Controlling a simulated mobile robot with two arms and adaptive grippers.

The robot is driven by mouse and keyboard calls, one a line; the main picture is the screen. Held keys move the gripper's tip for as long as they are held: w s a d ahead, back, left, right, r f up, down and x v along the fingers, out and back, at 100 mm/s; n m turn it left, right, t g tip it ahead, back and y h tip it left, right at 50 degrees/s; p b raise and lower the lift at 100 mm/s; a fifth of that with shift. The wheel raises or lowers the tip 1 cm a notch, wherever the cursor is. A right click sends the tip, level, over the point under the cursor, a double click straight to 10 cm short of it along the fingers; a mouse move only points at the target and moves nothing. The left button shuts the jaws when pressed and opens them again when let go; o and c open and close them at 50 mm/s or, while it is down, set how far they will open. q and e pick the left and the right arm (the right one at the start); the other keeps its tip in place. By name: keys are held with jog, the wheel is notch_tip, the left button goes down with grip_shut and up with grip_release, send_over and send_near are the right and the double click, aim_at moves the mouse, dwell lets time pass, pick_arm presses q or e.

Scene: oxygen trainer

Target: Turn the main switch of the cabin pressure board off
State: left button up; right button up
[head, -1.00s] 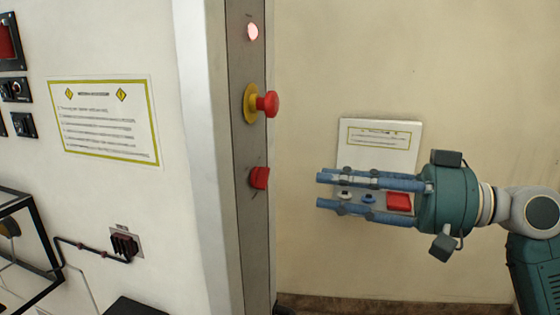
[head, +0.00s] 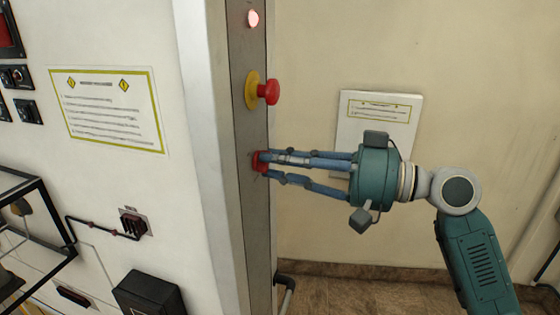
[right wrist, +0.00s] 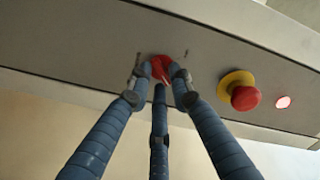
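The main switch is a small red rotary knob (head: 257,162) low on a narrow grey board (head: 250,125). It also shows in the right wrist view (right wrist: 160,66), partly covered by fingertips. My right gripper (head: 264,164) has three blue fingers reaching to the knob from the right. In the right wrist view its fingertips (right wrist: 161,75) close in around the knob and appear to touch its sides. The knob's exact angle is hard to read behind the fingers. My left gripper is not in view.
Above the knob are a red mushroom button on a yellow collar (head: 263,90) and a lit red lamp (head: 253,18). A white panel with a notice (head: 378,105) is on the wall behind my right gripper. A black box (head: 150,293) stands at lower left.

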grip_shut()
jog(key=shift+s+a+r+n+b, duration=0.1)
jog(key=shift+n+b, duration=2.7)
jog(key=shift+n, duration=0.15)
jog(key=shift+s+d+r+n+b, duration=0.1)
jog(key=shift+n+b, duration=2.65)
jog(key=shift+n, duration=0.25)
jog(key=shift+s+a+r+n+b, duration=0.1)
jog(key=shift+n+b, duration=2.7)
jog(key=shift+n, duration=0.15)
jog(key=o, duration=0.6)
grip_release()
jog(key=shift+c, duration=0.2)
